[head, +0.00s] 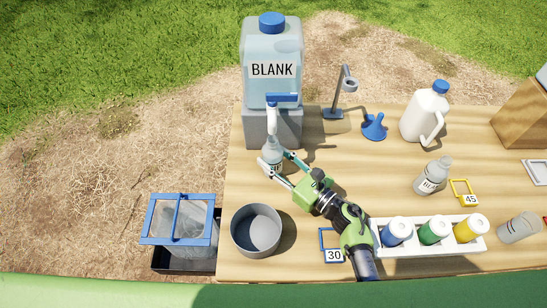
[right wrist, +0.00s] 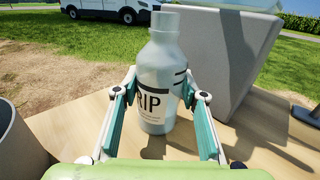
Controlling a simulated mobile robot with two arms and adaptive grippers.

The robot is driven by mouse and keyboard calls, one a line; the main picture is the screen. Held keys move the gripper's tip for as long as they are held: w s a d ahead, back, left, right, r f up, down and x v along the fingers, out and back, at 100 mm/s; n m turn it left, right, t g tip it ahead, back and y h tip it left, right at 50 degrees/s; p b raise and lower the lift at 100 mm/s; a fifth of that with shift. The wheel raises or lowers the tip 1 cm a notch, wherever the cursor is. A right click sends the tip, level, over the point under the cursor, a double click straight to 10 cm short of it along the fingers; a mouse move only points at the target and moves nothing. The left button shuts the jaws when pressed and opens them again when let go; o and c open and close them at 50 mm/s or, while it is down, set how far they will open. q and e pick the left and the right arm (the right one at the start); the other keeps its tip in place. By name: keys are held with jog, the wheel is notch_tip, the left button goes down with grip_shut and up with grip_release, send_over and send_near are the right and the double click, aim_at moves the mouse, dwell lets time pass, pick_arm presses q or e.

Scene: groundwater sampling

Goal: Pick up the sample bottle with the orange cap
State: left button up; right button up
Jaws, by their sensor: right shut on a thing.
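My right gripper (head: 278,166) is shut on a pale sample bottle (head: 272,155) under the spigot of the BLANK container. In the right wrist view this bottle (right wrist: 158,80) stands upright between the two fingers, its label reading "RIP" with the start cut off. Its top looks pale grey; I see no orange on it. A white rack (head: 430,246) at the front right holds a blue-capped bottle (head: 396,231), a green-capped bottle (head: 434,229) and a yellow-capped bottle (head: 471,228). No clearly orange cap shows. My left gripper is not in view.
The BLANK container (head: 271,90) stands on a grey block (head: 287,128) just behind. A grey pot (head: 256,230) is at the front left. A blue funnel (head: 374,127), white jug (head: 424,112) and labelled bottle (head: 432,176) stand right. The table's centre is fairly clear.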

jog(key=shift+r, duration=0.15)
jog(key=shift+r, duration=0.5)
jog(key=b+v, duration=0.2)
jog(key=v, duration=0.6)
jog(key=shift+s+d, duration=0.1)
jog(key=shift+s, duration=0.05)
notch_tip(320, 180, up, 14)
jog(key=p, duration=0.3)
jog(key=shift+p, duration=0.4)
jog(key=shift+f, duration=0.1)
